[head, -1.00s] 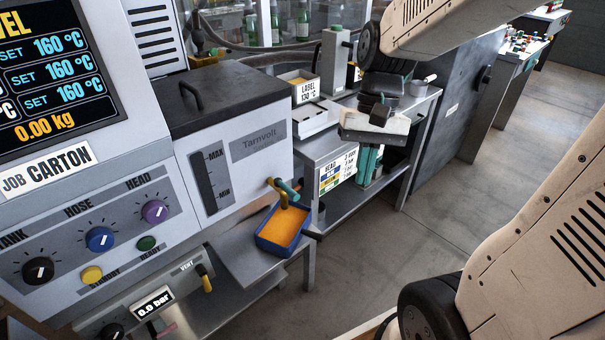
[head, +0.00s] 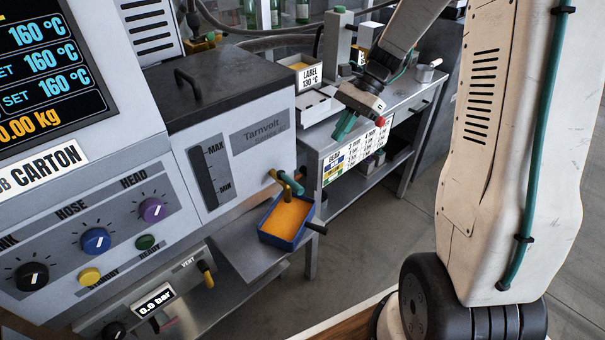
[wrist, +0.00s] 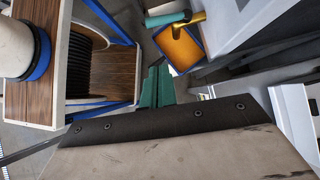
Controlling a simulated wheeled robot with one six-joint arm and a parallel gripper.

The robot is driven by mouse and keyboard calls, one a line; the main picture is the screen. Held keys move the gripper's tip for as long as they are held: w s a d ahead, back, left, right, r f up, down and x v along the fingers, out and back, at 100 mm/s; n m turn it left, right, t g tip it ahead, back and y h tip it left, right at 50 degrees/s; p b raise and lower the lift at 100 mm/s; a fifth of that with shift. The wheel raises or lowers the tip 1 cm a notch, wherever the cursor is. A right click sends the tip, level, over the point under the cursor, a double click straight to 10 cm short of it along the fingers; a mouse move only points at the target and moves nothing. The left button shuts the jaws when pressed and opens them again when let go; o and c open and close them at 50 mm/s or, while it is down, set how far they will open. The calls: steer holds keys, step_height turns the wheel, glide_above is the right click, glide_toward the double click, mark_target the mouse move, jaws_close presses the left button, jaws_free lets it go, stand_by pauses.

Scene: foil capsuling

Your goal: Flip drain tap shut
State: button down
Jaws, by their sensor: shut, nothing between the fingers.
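The drain tap (head: 284,181) is brass with a teal lever, low at the front corner of the grey Tarnvolt tank (head: 240,165). Its lever slants down to the right across the brass spout. In the wrist view the teal lever (wrist: 165,19) lies sideways at the top, with the brass spout (wrist: 190,20) to its right. A blue tray (head: 281,243) of amber material is under the spout. My gripper (head: 343,127), with teal fingers, is shut and empty, apart from the tap and to its upper right. In the wrist view its fingertips (wrist: 157,72) point towards the tray.
A bench (head: 400,97) with a label box (head: 309,75) and white blocks stands behind the tap. A steel shelf (head: 240,257) bears the tray. A yellow-handled vent valve (head: 207,273) sits lower left.

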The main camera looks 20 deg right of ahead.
mark_target(290, 183)
steer(key=a+r+x, duration=0.1)
steer(key=x, duration=1.2)
steer(key=shift+s+a+r, duration=0.25)
steer(key=shift+a, duration=0.25)
